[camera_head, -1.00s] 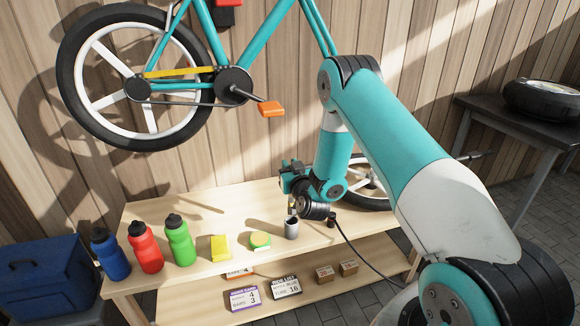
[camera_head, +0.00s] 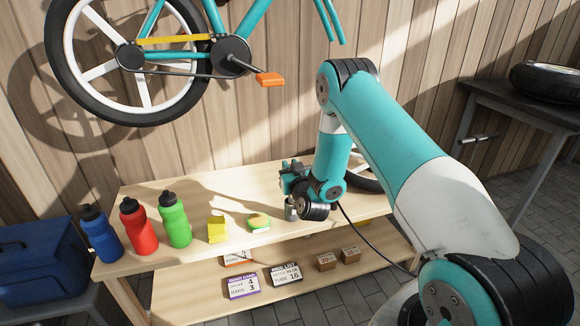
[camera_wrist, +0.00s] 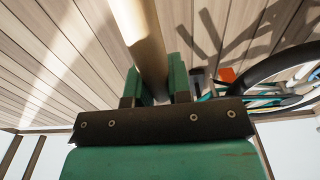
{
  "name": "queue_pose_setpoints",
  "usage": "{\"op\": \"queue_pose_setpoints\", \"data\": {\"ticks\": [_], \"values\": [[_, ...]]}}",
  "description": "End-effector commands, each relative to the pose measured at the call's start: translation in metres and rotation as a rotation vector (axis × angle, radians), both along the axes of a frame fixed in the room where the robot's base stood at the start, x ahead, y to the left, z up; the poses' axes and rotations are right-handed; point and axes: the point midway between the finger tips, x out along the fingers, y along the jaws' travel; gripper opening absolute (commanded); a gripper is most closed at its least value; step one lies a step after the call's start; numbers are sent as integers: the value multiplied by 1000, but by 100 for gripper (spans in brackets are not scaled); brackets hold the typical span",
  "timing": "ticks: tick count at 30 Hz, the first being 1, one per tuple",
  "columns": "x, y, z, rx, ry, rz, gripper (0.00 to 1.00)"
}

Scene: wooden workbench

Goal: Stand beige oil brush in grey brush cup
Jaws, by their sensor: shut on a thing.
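My gripper (camera_head: 291,181) is low over the right part of the bench, just above the grey brush cup (camera_head: 291,209). The cup stands upright near the bench's front edge, partly covered by my wrist. In the wrist view my gripper (camera_wrist: 157,88) is shut on the beige oil brush (camera_wrist: 146,35), whose pale round handle runs between the two green fingers. The brush's lower end is hidden in both current views. I cannot tell how far it sits inside the cup.
A yellow block (camera_head: 217,230) and a yellow-green sponge-like item (camera_head: 258,222) lie left of the cup. Blue (camera_head: 99,235), red (camera_head: 138,228) and green (camera_head: 174,222) bottles stand further left. A bicycle (camera_head: 140,60) hangs above. The lower shelf holds cards and small boxes (camera_head: 326,261).

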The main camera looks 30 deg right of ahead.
Motion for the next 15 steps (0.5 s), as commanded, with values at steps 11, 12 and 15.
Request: {"op": "queue_pose_setpoints", "data": {"ticks": [11, 12, 15], "values": [[0, 0, -12, 0, -1, 0, 0], [0, 0, -12, 0, -1, 0, 0], [0, 0, -11, 0, -1, 0, 23]]}}
